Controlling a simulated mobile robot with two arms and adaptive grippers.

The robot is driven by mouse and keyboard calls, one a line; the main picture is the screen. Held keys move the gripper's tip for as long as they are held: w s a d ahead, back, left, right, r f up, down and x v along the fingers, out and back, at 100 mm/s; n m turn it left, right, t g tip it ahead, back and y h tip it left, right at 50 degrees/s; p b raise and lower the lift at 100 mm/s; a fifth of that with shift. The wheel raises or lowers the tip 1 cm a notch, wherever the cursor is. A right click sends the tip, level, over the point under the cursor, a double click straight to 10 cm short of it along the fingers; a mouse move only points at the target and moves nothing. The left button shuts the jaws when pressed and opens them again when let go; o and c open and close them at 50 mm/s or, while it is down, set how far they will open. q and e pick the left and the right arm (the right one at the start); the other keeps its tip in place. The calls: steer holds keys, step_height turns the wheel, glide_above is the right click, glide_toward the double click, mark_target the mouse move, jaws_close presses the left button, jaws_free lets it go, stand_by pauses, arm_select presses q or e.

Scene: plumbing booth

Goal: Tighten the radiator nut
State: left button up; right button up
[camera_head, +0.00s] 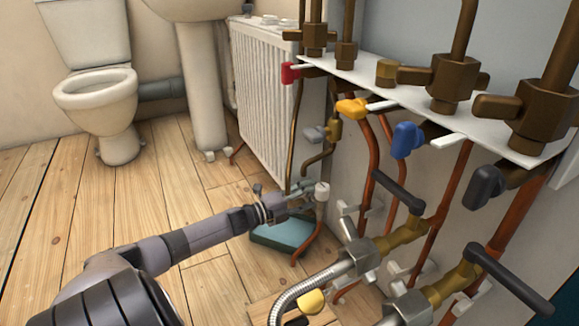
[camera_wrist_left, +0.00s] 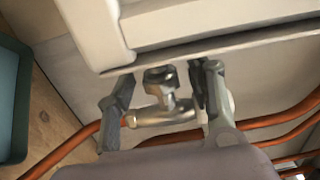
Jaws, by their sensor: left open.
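The white ribbed radiator (camera_head: 265,100) stands against the wall in the head view. Its lower edge also crosses the top of the left wrist view (camera_wrist_left: 185,22). Below that edge is a metal valve fitting (camera_wrist_left: 165,115) with a nut (camera_wrist_left: 159,77) at its upper end. My left gripper (camera_head: 303,196) is at the radiator's lower right corner, beside a white-capped valve (camera_head: 322,191). In the wrist view my left gripper (camera_wrist_left: 163,85) is open, with one finger on each side of the fitting and visible gaps. The nut is not clear in the head view. My right gripper is not in view.
A teal tray (camera_head: 280,234) lies on the floor below my left gripper. Copper pipes (camera_head: 372,150), brass valves with coloured handles and a braided hose (camera_head: 310,288) crowd the right side. A toilet (camera_head: 98,95) and a sink pedestal (camera_head: 203,85) stand behind. The wooden floor at left is clear.

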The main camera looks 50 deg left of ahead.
arm_select(q)
steer(key=v, duration=1)
steer(key=shift+s, duration=0.4)
steer(key=shift+a, duration=0.1)
